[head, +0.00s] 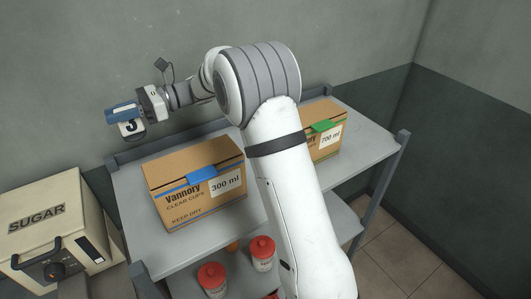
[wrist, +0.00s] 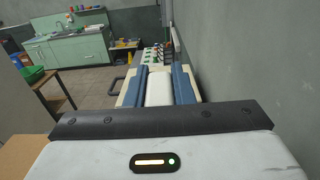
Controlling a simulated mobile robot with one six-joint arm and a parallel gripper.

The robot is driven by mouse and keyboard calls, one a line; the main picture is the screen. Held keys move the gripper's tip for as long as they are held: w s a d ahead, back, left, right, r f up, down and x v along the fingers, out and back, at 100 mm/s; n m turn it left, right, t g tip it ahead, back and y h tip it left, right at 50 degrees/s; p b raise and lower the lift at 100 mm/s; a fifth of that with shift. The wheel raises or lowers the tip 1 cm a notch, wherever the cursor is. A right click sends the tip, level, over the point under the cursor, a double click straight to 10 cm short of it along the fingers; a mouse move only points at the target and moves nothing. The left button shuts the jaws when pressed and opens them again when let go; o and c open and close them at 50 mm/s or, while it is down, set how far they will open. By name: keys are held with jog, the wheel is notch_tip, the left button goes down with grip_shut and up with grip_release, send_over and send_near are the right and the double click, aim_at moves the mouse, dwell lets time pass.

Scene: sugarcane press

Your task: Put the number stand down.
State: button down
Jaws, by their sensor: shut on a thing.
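My gripper (head: 121,111) is at the left in the head view, with its blue fingers shut on the number stand (head: 131,128). The stand is a small white piece with a dark digit, partly hidden by the fingers; the digit looks like a 3. It is held in the air, near the rear left corner of the grey shelf (head: 125,195). In the wrist view, the stand's white top (wrist: 158,88) shows between the two blue fingers (wrist: 158,92). Its lower part is hidden there.
A cardboard box marked 300 ml (head: 180,200) stands on the shelf, with a 700 ml box (head: 328,150) farther right. A SUGAR box (head: 40,220) is at the left. Red-lidded jars (head: 262,248) stand lower. A wall (head: 90,60) rises behind.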

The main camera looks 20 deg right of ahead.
aim_at(128, 135)
notch_tip(128, 135, down, 4)
jog(key=shift+w+d+f+b, duration=0.1)
jog(key=shift+b, duration=0.4)
jog(key=shift+s+f, duration=0.1)
jog(key=shift+s, duration=0.1)
notch_tip(128, 135, down, 10)
jog(key=p, duration=0.3)
jog(key=shift+w+r, duration=0.1)
jog(key=shift+r, duration=0.1)
jog(key=c, duration=1.7)
grip_release()
jog(key=shift+f, duration=0.15)
jog(key=o, duration=0.4)
jog(key=shift+o, duration=0.2)
